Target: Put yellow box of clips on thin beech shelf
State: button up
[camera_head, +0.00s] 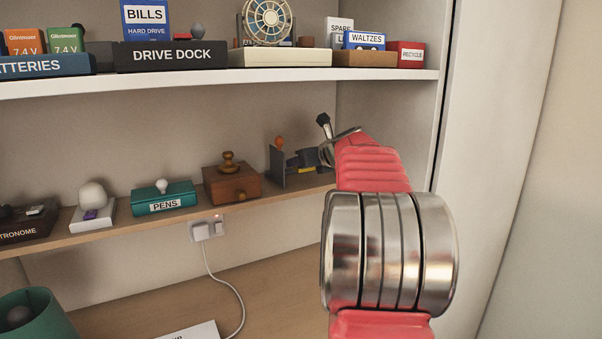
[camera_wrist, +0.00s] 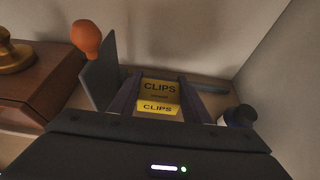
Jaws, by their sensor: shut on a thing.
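The yellow box of clips (camera_wrist: 158,92) sits between the two fingers of my gripper (camera_wrist: 158,102) in the wrist view, its CLIPS lettering facing the camera. In the head view my gripper (camera_head: 303,160) is at the right end of the thin beech shelf (camera_head: 130,225), partly hidden by my arm. Only a small yellow patch shows there. The box is over or at the shelf's right end, right of a dark upright plate (camera_head: 277,166). I cannot tell whether its base touches the shelf.
A brown wooden box with a stamp (camera_head: 231,183) stands left of the plate, then a teal PENS box (camera_head: 164,198). An orange knob (camera_wrist: 87,38) rises by the plate. A dark round-topped thing (camera_wrist: 240,117) is right of my gripper. A white shelf (camera_head: 200,78) runs above.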

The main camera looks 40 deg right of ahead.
aim_at(303, 171)
jog(key=shift+f, duration=1.6)
jog(key=shift+f, duration=0.1)
jog(key=o, duration=1)
jog(key=shift+o, duration=0.2)
jog(key=shift+s+a+r, duration=0.1)
jog(key=shift+s+r, duration=0.25)
jog(key=shift+s, duration=0.15)
jog(key=v, duration=1.1)
